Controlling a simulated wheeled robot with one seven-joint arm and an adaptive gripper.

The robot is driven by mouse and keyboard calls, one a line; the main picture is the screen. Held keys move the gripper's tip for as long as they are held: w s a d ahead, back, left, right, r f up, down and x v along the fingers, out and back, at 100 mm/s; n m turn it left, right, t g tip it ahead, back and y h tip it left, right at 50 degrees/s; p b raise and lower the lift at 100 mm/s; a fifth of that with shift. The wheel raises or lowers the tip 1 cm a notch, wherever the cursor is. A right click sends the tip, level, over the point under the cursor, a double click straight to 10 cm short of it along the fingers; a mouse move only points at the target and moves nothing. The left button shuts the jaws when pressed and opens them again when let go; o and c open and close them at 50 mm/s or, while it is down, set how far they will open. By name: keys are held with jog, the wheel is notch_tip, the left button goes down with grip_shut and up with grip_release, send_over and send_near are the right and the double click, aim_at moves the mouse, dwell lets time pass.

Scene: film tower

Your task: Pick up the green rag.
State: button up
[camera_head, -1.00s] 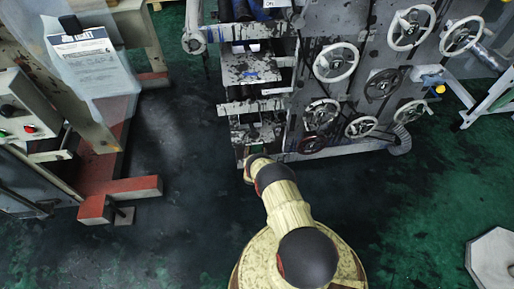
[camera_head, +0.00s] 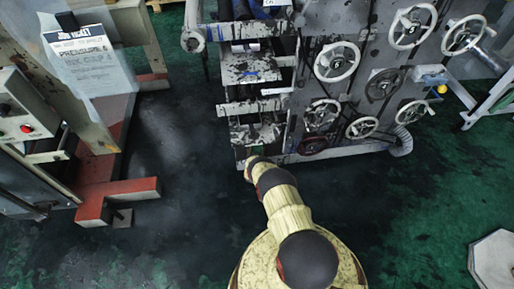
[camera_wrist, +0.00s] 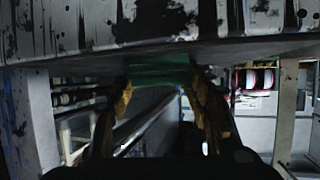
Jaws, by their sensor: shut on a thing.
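The green rag (camera_wrist: 160,71) shows in the wrist view as a dark green strip between the fingertips, just under a paint-stained metal shelf edge. My gripper (camera_wrist: 163,88) has its two yellowish fingers on either side of the rag and is shut on it. The lower part of the grip is dark. In the head view my arm reaches into the lower shelves of the grey machine, and the gripper itself is hidden there.
The stained shelf edge (camera_wrist: 170,32) runs just above the fingers, with uprights at both sides. In the head view, several handwheels (camera_head: 336,62) stick out to the right of the shelves. A red-footed frame (camera_head: 120,194) stands at left. The dark floor between is clear.

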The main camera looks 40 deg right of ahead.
jog(key=c, duration=0.5)
jog(key=shift+r, duration=0.15)
